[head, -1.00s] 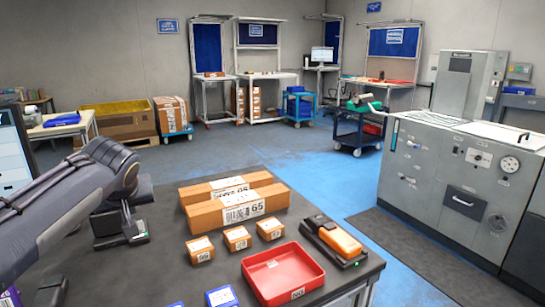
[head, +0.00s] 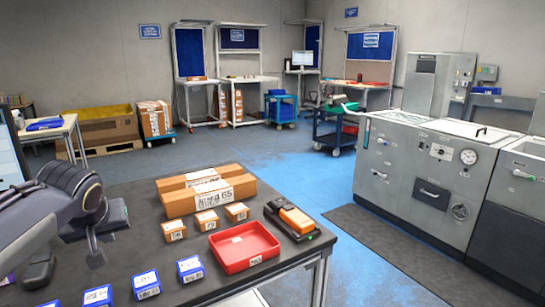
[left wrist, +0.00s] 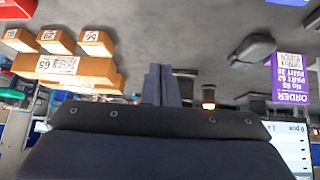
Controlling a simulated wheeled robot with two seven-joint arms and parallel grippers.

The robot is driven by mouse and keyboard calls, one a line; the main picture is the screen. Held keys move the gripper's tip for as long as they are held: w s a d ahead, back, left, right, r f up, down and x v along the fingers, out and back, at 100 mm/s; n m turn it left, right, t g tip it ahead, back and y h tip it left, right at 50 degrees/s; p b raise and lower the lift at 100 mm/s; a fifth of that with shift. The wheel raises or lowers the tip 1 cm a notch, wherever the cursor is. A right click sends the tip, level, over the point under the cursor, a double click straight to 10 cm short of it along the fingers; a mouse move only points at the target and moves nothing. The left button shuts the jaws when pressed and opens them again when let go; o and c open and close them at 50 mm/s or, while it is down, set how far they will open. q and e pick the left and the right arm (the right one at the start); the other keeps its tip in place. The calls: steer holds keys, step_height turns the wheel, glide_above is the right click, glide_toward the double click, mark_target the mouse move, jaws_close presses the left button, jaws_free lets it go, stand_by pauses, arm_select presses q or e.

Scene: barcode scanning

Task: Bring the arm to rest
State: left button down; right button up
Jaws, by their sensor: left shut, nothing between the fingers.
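My left arm (head: 50,215) comes in from the left in the head view. Its gripper (head: 95,256) hangs over the left part of the dark table (head: 135,200), left of the small boxes, and holds nothing. In the left wrist view the two fingers (left wrist: 161,85) are pressed together with no object between them. My right gripper is not in view.
Long cartons (head: 210,193), small brown boxes (head: 207,222), a red tray (head: 243,246) and several blue boxes (head: 146,284) stand on the table. A purple order card (left wrist: 290,78) and screen (left wrist: 291,145) show in the left wrist view. A grey machine (head: 425,165) stands right.

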arm_select(q)
steer(key=s+d+f+m+h, duration=0.15)
steer(key=s+d+f, duration=0.3)
steer(key=s, duration=0.45)
steer(key=s+d+f+m+g+h, duration=0.1)
steer(key=s+d+f+h, duration=0.25)
steer(key=s+f, duration=0.35)
steer(key=s+d+f+m+h, duration=0.15)
steer(key=s+d+f, duration=0.35)
steer(key=s, duration=0.5)
step_height(320, 180, up, 13)
steer(key=p, duration=1.2)
steer(key=shift+d+p, duration=0.2)
steer(key=shift+p, duration=0.15)
steer(key=shift+w+h, duration=0.1)
steer(key=shift+h, duration=0.15)
